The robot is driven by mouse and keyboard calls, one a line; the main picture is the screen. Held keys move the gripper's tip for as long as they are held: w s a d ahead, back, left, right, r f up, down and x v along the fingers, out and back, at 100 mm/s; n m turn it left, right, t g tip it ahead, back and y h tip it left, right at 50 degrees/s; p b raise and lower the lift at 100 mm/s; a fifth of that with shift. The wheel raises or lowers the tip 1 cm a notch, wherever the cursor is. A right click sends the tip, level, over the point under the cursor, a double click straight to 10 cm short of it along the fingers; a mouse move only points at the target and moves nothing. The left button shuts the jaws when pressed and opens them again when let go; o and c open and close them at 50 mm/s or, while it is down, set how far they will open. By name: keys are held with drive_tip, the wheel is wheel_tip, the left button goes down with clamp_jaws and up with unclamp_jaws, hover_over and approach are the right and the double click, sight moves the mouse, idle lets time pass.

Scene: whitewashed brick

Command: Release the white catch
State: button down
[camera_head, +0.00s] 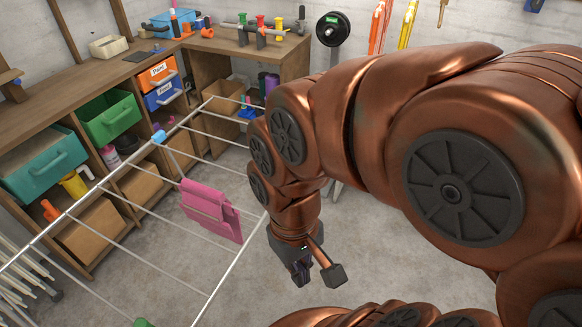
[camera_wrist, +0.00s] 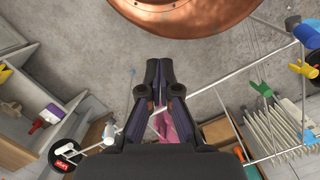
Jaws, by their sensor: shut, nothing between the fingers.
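My gripper (camera_head: 301,280) hangs below my copper arm in the head view, over bare floor to the right of the drying rack (camera_head: 205,113). In the wrist view, my gripper (camera_wrist: 159,66) is shut and empty. No part in the head view can be clearly told as the white catch. In the wrist view a small white fitting (camera_wrist: 108,131) sits by a black disc with a red label (camera_wrist: 61,155); I cannot tell whether it is the catch. My gripper touches neither. My arm hides part of the head view.
A pink cloth (camera_head: 211,208) hangs on the rack, which has a blue clip (camera_head: 159,137). A wooden workbench (camera_head: 40,113) with coloured bins stands behind at left. A black disc with a green label (camera_head: 332,29) stands near the back wall. Grey floor (camera_head: 245,285) is clear beside my gripper.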

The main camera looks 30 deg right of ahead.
drive_tip(key=w+d+r+m+y, duration=0.2)
drive_tip(key=w+d+r+m, duration=0.1)
drive_tip(key=w, duration=0.9)
drive_tip(key=w+d+r+m+y, duration=0.1)
drive_tip(key=w+d+r+m, duration=0.15)
drive_tip(key=w, duration=0.95)
drive_tip(key=w+d+f+m, duration=0.2)
drive_tip(key=d+f+m, duration=0.1)
drive_tip(key=d, duration=0.5)
drive_tip(key=w+d+f+m+y, duration=0.1)
drive_tip(key=w+d+f+m, duration=0.2)
drive_tip(key=d, duration=0.5)
drive_tip(key=w+d+f+m+t+y, duration=0.1)
drive_tip(key=w+d+f+m, duration=0.1)
drive_tip(key=d, duration=0.5)
drive_tip(key=shift+w+d+f+m, duration=0.15)
drive_tip(key=shift+d+f+m, duration=0.3)
drive_tip(key=shift+f, duration=0.1)
drive_tip(key=shift+a+f, duration=0.1)
